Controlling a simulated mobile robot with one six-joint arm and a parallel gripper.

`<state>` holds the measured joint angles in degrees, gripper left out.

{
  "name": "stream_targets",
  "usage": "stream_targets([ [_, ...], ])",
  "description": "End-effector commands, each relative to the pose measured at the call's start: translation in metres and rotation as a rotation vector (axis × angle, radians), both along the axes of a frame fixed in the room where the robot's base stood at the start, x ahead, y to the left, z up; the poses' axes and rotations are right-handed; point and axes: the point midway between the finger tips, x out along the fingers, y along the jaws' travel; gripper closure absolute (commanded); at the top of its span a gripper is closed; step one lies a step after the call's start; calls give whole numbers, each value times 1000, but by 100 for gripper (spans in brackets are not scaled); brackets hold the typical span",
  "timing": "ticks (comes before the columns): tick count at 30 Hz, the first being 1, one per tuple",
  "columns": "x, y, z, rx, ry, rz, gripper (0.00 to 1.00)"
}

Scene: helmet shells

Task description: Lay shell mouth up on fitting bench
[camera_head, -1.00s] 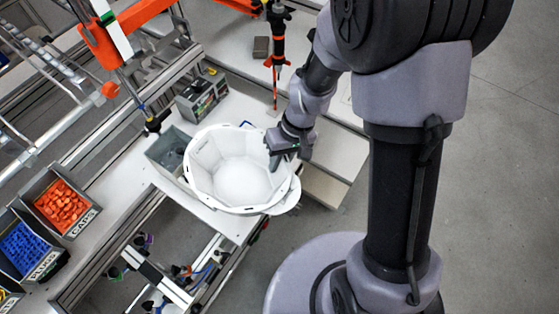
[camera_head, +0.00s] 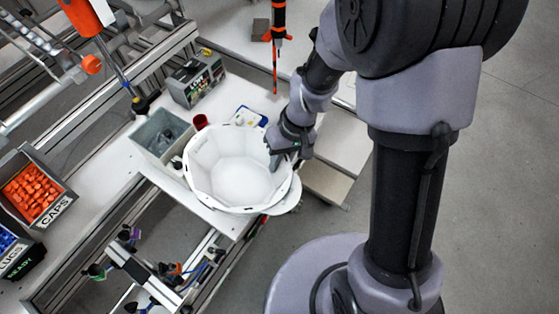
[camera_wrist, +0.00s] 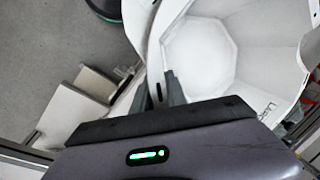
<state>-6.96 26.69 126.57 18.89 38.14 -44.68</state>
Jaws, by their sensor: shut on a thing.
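The white faceted shell (camera_head: 235,180) is mouth up, its open side facing the head camera. My gripper (camera_head: 276,160) is shut on the right part of its rim. In the wrist view the shell (camera_wrist: 215,65) fills the upper right, and my gripper's fingers (camera_wrist: 170,92) pinch its wall near the rim. The shell appears over the front end of the white bench (camera_head: 217,216). I cannot tell whether its underside touches the bench top or hangs above it.
A grey bin (camera_head: 160,135), a red cup (camera_head: 200,121), a blue and white item (camera_head: 248,117) and a dark labelled box (camera_head: 196,80) stand close to the shell. An orange hanging tool (camera_head: 276,40) is beyond. A caps bin (camera_head: 35,192) is at left.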

Motion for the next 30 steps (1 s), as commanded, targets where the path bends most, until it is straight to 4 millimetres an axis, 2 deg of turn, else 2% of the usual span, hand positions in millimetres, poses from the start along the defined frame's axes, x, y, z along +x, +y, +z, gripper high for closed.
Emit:
stream_targets([
  [3, 0, 0, 1, 0, -1, 0, 100],
  [4, 0, 0, 1, 0, -1, 0, 76],
  [7, 0, 0, 1, 0, -1, 0, 57],
  [16, 0, 0, 2, 0, 0, 0, 57],
  [19, 2, -3, 12, 0, -4, 1, 57],
  [23, 4, -10, 44, 1, -5, 1, 57],
  [30, 10, -29, 116, 1, -6, -2, 57],
])
